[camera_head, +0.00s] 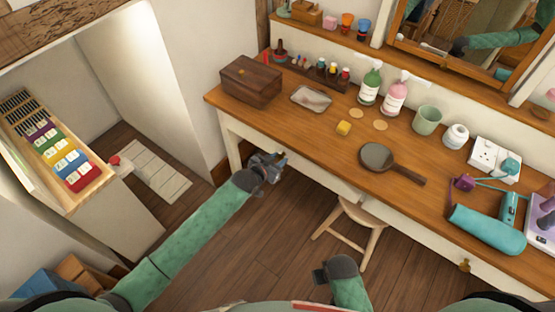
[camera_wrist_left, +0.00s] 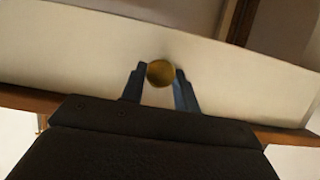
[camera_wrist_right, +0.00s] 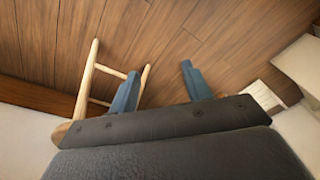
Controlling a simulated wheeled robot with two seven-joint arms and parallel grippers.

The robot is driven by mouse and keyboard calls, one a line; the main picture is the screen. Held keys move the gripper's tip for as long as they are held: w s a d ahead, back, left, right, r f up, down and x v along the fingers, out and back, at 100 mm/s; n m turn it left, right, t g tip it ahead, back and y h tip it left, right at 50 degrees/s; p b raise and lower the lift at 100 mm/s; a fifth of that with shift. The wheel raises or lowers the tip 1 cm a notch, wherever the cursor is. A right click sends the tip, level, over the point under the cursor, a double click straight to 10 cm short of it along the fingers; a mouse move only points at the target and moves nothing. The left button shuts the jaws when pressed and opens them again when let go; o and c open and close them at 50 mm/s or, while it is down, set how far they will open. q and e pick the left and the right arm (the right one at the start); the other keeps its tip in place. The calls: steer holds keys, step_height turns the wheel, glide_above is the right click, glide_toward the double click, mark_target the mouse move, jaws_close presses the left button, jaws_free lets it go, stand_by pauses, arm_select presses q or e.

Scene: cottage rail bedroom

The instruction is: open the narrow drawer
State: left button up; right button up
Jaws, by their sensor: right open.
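The desk (camera_head: 310,125) has a wooden top and a cream front. My left gripper (camera_head: 273,165) is at the desk's front, under the left part of the top edge. In the left wrist view a round brass knob (camera_wrist_left: 160,73) on a cream drawer front (camera_wrist_left: 90,50) sits between the fingertips of my left gripper (camera_wrist_left: 160,78), which are closed in on both its sides. The head view hides this knob behind the gripper. I cannot tell whether the drawer is pulled out. My right gripper (camera_wrist_right: 160,82) is open and empty above the floor.
A wooden stool (camera_head: 350,225) stands under the desk, near my right gripper. Another brass knob (camera_head: 465,265) is on the desk's right front. A wooden box (camera_head: 250,82), a hand mirror (camera_head: 380,158) and a teal hairdryer (camera_head: 487,230) lie on top. The floor (camera_head: 260,240) between my arms is clear.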

arm_select(q)
jaws_close()
steer(key=shift+s+a, duration=0.15)
steer(key=shift+s, duration=0.05)
steer(key=s+a+p, duration=0.3)
steer(key=s+a, duration=0.4)
steer(key=s, duration=0.3)
steer(key=s+a+p, duration=0.4)
steer(key=s+a, duration=0.4)
steer(key=s, duration=0.3)
steer(key=shift+a, duration=0.2)
arm_select(e)
steer(key=s+d+f, duration=0.2)
steer(key=f, duration=0.8)
steer(key=s+d+f, duration=0.2)
steer(key=s+f, duration=0.1)
steer(key=f, duration=0.8)
steer(key=shift+d+t+h, duration=0.25)
steer(key=shift+t+h, duration=0.05)
arm_select(q)
steer(key=o, duration=0.9)
jaws_free()
steer(key=shift+s, duration=0.15)
arm_select(e)
steer(key=shift+f, duration=0.1)
